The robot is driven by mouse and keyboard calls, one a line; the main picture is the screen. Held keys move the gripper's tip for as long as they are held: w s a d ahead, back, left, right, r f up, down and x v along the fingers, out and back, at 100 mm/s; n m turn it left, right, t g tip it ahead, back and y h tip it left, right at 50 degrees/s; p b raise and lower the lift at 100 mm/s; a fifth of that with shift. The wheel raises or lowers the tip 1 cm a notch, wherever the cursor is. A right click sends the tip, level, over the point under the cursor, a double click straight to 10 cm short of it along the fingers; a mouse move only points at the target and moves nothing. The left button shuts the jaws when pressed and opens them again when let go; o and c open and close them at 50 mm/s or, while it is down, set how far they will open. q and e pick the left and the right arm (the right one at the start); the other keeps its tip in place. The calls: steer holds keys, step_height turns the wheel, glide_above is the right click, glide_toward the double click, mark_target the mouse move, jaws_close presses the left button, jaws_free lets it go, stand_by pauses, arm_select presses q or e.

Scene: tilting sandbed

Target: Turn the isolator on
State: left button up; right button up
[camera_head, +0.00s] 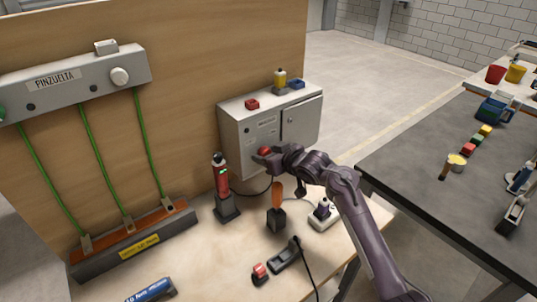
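The isolator is a grey box (232,137) fixed to the wooden board, with a small label on its front. Its red knob (264,151) is low on the front face and partly hidden by my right gripper (261,156). The gripper's dark fingertips are at the knob. I cannot tell whether they grip it or only touch or overlap it, and the knob's position is not readable. My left gripper is not in view.
A red block (252,104) and a yellow-topped item (280,78) sit on the box. Below stand a red device (222,185), an orange-handled tool (277,195) and a white socket block (324,214). A dark table (430,170) is at the right.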

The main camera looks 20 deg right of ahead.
steer(key=c, duration=0.8)
steer(key=shift+r+m+p, duration=0.15)
steer(key=shift+m+p, duration=0.15)
steer(key=shift+p, duration=0.45)
steer(key=m+y+p, duration=0.1)
steer(key=m+p, duration=0.1)
steer(key=p, duration=0.1)
steer(key=shift+w+d+g+y+p, duration=0.1)
steer(key=shift+g+y+p, duration=0.2)
steer(key=shift+y, duration=0.1)
steer(key=shift+m+y+p, duration=0.4)
steer(key=shift+m+p, duration=0.2)
steer(key=shift+d+f+m+y, duration=0.1)
steer(key=shift+f+m+y, duration=0.1)
steer(key=shift+m+y, duration=1)
steer(key=shift+d+f+m+y, duration=0.15)
steer(key=shift+m+y, duration=0.45)
steer(key=shift+m, duration=1.2)
